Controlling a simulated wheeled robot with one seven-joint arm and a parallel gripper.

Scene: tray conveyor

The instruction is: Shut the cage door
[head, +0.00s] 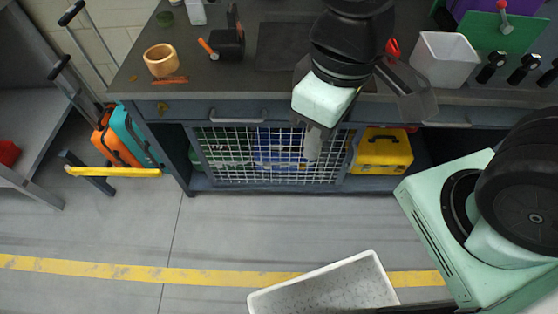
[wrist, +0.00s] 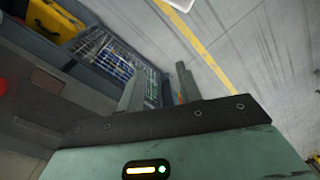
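The cage door (head: 237,170) is a white wire grid in a dark frame, low under the workbench. Green and blue items show through its mesh. I cannot tell whether it is fully closed or slightly ajar. In the wrist view the mesh (wrist: 97,50) runs from the upper left toward my fingers. My gripper (head: 316,146) hangs below the bench top in front of the door's right part and hides some of it. In the wrist view my gripper (wrist: 160,80) has its two fingers apart with nothing held. I cannot tell whether a finger touches the door.
A yellow toolbox (head: 383,152) sits on the low shelf right of the cage. The bench top (head: 215,92) is above, with a wooden ring (head: 161,60) and a white bin (head: 443,60). A white tray (head: 325,290) is at the front. Open floor (head: 230,225) lies between.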

